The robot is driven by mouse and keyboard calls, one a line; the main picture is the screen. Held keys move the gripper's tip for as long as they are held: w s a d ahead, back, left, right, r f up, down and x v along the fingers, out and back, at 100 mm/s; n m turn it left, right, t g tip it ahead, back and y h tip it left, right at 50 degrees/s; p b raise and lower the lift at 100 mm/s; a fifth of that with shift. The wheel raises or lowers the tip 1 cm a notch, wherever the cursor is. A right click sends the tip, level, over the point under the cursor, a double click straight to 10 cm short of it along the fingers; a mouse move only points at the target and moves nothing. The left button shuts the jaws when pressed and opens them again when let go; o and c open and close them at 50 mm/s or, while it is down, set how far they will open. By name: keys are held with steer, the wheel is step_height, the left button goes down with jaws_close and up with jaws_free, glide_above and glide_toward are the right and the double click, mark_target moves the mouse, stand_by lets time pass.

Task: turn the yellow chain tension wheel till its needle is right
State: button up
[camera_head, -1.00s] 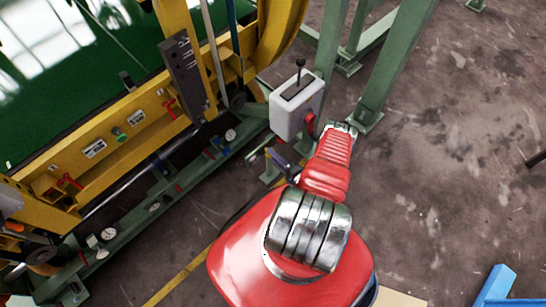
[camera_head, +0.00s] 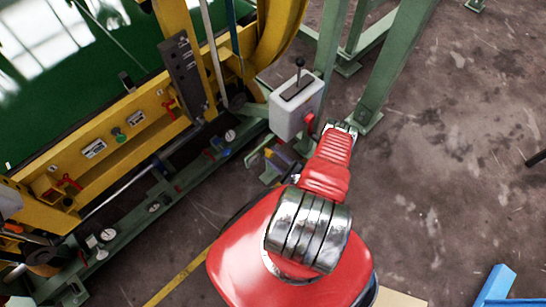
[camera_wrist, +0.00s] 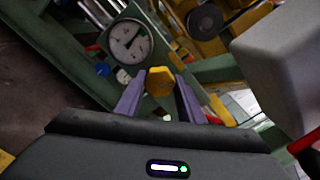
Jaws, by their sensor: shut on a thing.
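The yellow wheel (camera_wrist: 159,82) shows in the wrist view as a small yellow knob between the purple fingers of my gripper (camera_wrist: 160,88). My gripper is shut on it, and the fingers hide its sides. A round white dial (camera_wrist: 130,42) with a dark rim sits just behind it, up and to the left. A dark mark crosses the dial's upper right part, but the exact needle reading is too small to tell. In the head view my gripper (camera_head: 279,158) is low beside the green frame, partly hidden by my red arm.
A grey box (camera_head: 297,105) with a black lever and a red knob stands close above my gripper; it also shows at right in the wrist view (camera_wrist: 283,65). Green posts (camera_head: 390,75) stand behind. The yellow machine (camera_head: 100,150) fills the left. Open floor lies right.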

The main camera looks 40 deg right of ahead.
steer(key=shift+f+m, duration=0.1)
steer(key=shift+m, duration=0.9)
stand_by(2.2)
steer(key=o, duration=1.1)
steer(key=shift+s, duration=0.15)
steer(key=shift+s+d, duration=0.2)
steer(key=shift+s, duration=6.6)
